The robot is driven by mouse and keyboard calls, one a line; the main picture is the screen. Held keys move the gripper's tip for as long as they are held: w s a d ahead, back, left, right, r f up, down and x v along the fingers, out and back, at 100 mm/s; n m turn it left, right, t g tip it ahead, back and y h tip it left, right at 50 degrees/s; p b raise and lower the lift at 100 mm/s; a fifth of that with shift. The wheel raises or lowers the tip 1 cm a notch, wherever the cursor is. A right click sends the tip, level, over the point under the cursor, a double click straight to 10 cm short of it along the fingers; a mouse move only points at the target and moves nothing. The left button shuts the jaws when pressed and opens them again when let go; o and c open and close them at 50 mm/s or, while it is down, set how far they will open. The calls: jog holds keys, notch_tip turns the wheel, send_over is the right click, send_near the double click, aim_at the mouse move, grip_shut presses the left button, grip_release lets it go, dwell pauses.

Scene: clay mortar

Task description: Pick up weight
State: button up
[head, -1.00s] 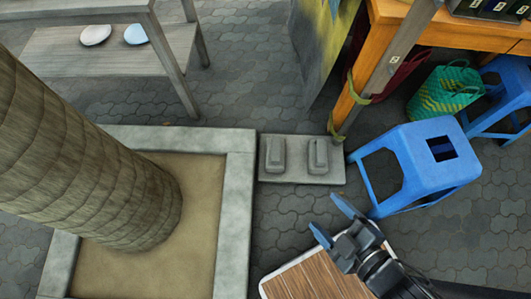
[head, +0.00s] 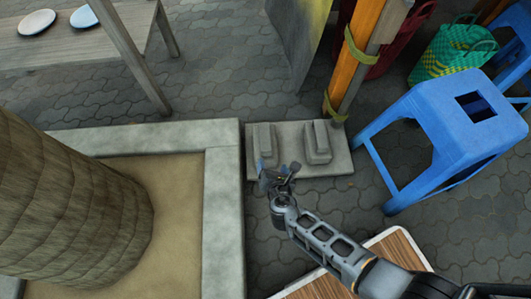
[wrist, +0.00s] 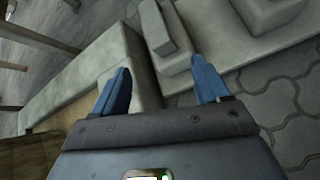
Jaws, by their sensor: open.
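Two grey stone-like blocks with raised bar tops sit on a pale grey slab (head: 340,166) and look like weights. The left weight (head: 264,138) is partly hidden by my gripper; the right weight (head: 318,141) is clear. My gripper (head: 274,171) is open over the slab's front left part, at the near end of the left weight. In the wrist view, my blue fingers (wrist: 163,84) are spread and empty between. The left weight (wrist: 158,28) lies just beyond them, and the right weight (wrist: 270,12) shows at the top.
A stone planter edge (head: 222,205) with a thick trunk (head: 70,200) stands left of the slab. A blue stool (head: 440,125) and an orange post (head: 355,55) stand to the right. A wooden-topped board (head: 375,265) lies in front.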

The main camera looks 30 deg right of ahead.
aim_at(266, 139)
jog(key=w+f+n+b, duration=0.1)
jog(key=w, duration=0.1)
jog(key=w+f+n+b, duration=0.1)
jog(key=w+b, duration=0.1)
jog(key=w, duration=0.1)
jog(key=w+d+f+n+t+h+b, duration=0.1)
jog(key=w+f+n, duration=0.1)
jog(key=w, duration=0.1)
jog(key=shift+d, duration=0.1)
jog(key=shift+b+x, duration=1)
jog(key=shift+x, duration=0.4)
jog(key=b+x, duration=0.3)
jog(key=x, duration=0.1)
jog(key=shift+s+d+f, duration=0.25)
jog(key=shift+w+d, duration=0.15)
jog(key=shift+w, duration=0.2)
grip_shut()
